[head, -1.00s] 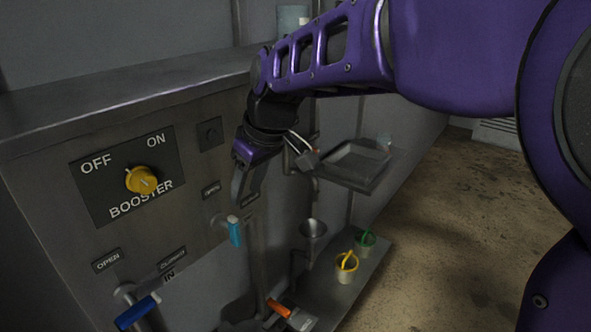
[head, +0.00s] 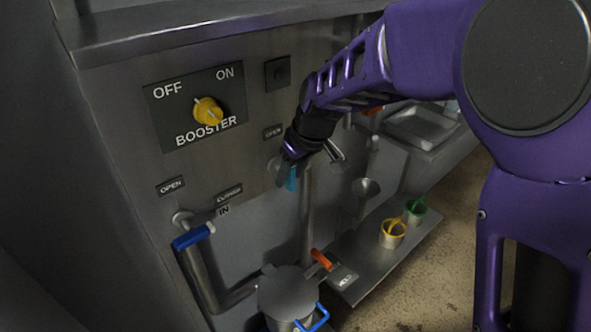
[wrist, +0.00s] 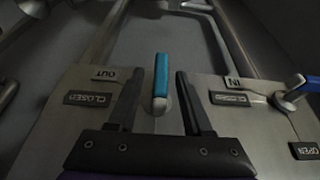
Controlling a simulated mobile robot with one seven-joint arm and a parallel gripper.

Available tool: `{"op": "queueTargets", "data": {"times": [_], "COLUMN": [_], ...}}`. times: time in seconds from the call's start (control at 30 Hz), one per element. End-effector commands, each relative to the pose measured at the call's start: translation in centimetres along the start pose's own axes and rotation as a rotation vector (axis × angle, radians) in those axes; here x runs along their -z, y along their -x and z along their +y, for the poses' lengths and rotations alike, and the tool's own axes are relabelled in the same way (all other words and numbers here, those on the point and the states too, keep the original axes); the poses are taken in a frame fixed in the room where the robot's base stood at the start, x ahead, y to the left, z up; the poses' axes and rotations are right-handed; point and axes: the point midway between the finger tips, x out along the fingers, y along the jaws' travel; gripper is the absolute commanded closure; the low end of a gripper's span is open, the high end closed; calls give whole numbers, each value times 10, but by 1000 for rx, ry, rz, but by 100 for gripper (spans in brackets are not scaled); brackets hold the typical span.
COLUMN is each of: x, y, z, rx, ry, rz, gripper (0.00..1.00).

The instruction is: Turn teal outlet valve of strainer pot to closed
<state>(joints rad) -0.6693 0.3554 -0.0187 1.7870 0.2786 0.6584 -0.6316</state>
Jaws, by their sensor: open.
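The teal outlet valve handle (head: 291,179) is on the panel below an OPEN label, partly hidden by my gripper (head: 285,172) in the head view. In the wrist view the teal handle (wrist: 161,76) stands between the two fingers of my gripper (wrist: 157,95), with a gap on each side. The gripper is open and not shut on it. OUT (wrist: 118,75) and CLOSED (wrist: 89,99) labels are left of the handle in the wrist view. The strainer pot (head: 288,292), with a grey lid, stands low in front of the panel.
A blue inlet valve handle (head: 193,236) is at the left, by an IN label. A yellow booster knob (head: 208,111) is above. An orange handle (head: 322,259) is beside the pot. Yellow (head: 392,233) and green (head: 415,211) cups stand on a low shelf.

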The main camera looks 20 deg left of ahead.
Motion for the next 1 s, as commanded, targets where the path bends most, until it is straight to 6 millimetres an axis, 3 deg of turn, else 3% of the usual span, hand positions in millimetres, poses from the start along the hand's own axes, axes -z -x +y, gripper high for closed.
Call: {"op": "queueTargets", "data": {"times": [0.1,0.4,1.0], "x": [0,0,-1], "y": [0,0,0], "z": [0,0,3], "rx": [0,0,88], "ry": [0,0,-43], "rz": [0,0,0], "gripper": [50,100,100]}}
